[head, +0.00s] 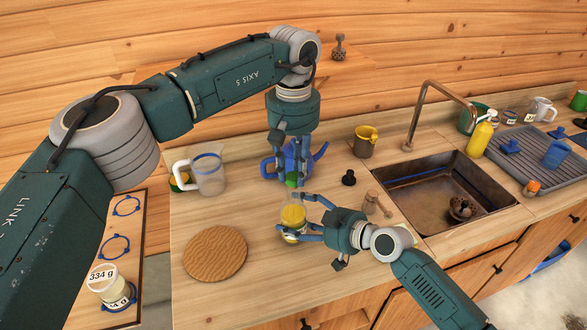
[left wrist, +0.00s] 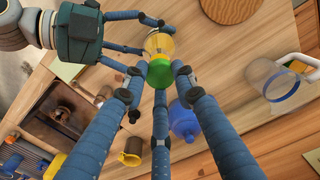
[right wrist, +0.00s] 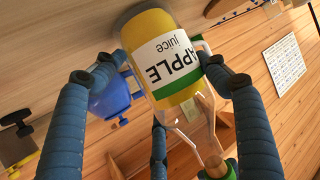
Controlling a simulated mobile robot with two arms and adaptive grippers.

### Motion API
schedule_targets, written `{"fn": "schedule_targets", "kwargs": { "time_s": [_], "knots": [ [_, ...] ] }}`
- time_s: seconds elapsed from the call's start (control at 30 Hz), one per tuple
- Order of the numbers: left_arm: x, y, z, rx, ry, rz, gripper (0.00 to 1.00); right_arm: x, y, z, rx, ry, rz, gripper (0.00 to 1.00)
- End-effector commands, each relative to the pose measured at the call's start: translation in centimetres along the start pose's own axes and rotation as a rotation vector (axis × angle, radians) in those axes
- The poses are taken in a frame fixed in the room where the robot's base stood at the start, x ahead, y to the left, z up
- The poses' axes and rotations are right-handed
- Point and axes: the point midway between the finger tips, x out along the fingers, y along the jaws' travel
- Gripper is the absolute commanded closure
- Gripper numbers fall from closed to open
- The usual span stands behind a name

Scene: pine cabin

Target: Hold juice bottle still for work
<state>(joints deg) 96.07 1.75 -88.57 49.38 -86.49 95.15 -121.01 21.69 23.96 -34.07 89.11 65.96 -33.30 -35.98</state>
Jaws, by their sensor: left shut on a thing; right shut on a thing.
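The juice bottle (head: 293,217), with yellow contents, stands upright on the counter. In the right wrist view the bottle (right wrist: 165,50) shows a white "APPLE juice" label with a green band and a clear shoulder; I see no cap on its neck there. My right gripper (head: 282,213) is shut around the bottle from the side. My left gripper (head: 291,182) points down above the bottle, its fingers shut on a green cap (left wrist: 160,73). From the left wrist the cap overlaps the bottle's top; the head view suggests it is slightly above it.
A blue teapot (head: 312,158) stands just behind the grippers. A round wooden board (head: 215,254) lies to the left, with a glass pitcher (head: 209,176) behind it.

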Motion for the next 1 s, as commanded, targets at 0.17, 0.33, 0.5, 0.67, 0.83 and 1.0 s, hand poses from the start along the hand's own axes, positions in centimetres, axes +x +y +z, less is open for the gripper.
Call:
{"fn": "schedule_targets", "kwargs": {
  "time_s": [0.17, 0.33, 0.5, 0.67, 0.83, 1.0],
  "knots": [
    [0.2, 0.0, 0.0, 0.000, 0.000, 0.000, 1.00, 0.0, -0.1, 0.1, 0.002, -0.002, -0.001, 0.69],
    [0.6, 0.0, 0.0, 0.000, -0.001, -0.001, 1.00, 0.0, -0.1, 0.1, 0.002, -0.002, -0.001, 0.69],
    [1.2, 0.0, 0.0, 0.000, -0.001, -0.001, 1.00, 0.0, -0.1, 0.1, 0.002, -0.003, -0.001, 0.69],
    [1.6, 0.0, 0.0, 0.000, -0.001, 0.000, 1.00, 0.0, -0.1, 0.1, 0.002, -0.003, -0.001, 0.69],
    [2.1, 0.0, 0.0, 0.000, 0.000, 0.000, 1.00, 0.0, -0.1, 0.1, 0.002, -0.003, -0.001, 0.69],
    [2.4, 0.0, 0.0, 0.000, 0.000, 0.000, 1.00, 0.0, -0.1, 0.1, 0.002, -0.003, -0.001, 0.69]
  ]
}}
